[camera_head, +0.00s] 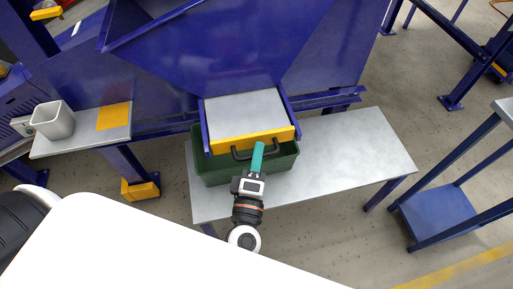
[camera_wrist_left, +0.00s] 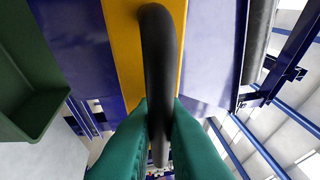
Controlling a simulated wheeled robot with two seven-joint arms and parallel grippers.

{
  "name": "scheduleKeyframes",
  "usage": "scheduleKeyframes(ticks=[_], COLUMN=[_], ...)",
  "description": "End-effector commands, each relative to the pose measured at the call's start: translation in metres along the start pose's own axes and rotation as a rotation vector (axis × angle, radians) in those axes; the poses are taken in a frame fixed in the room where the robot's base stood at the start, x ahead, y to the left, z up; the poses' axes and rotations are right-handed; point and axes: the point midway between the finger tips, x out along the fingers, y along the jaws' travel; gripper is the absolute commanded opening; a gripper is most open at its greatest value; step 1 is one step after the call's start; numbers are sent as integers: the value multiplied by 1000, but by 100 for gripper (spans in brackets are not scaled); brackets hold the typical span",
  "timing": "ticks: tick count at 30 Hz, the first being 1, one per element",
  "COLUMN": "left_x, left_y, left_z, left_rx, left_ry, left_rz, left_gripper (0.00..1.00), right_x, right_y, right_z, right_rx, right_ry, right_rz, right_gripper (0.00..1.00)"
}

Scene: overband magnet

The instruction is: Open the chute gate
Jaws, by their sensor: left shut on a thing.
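The chute gate is a grey plate (camera_head: 246,115) with a yellow front bar (camera_head: 226,144), set between blue side rails under the blue chute (camera_head: 215,45). A black handle (camera_head: 240,156) is fixed to the yellow bar; it also shows large in the left wrist view (camera_wrist_left: 159,60). My left gripper (camera_head: 257,160) has teal fingers, shut on the black handle near its right part. In the left wrist view the fingers (camera_wrist_left: 160,128) lie on both sides of the handle bar. My right gripper is not in view.
A green bin (camera_head: 212,172) stands under the gate on a grey table (camera_head: 345,160), whose right part is clear. A side shelf (camera_head: 85,140) at left holds a light grey container (camera_head: 54,120) and a yellow patch. A blue-legged stand (camera_head: 440,215) is at right.

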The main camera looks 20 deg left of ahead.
Motion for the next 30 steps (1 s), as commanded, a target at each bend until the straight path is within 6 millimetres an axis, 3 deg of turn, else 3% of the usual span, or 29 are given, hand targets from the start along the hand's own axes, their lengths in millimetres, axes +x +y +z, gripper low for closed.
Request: scheduleKeyframes(ticks=[2,3,7,15,19,30], left_x=[0,0,0,0,-9,-84], left_y=[2,2,1,1,3,4], left_z=[0,0,0,0,0,0], left_rx=[1,1,1,0,1,1], left_ry=[1,1,0,0,1,3], left_rz=[3,3,2,1,3,5], left_gripper=[0,12,33,33,33,33], right_x=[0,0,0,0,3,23], right_y=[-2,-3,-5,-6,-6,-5], right_z=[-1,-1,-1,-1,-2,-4], right_rx=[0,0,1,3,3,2], right_ry=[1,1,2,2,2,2], right_rz=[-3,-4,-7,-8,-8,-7], right_gripper=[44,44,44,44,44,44])
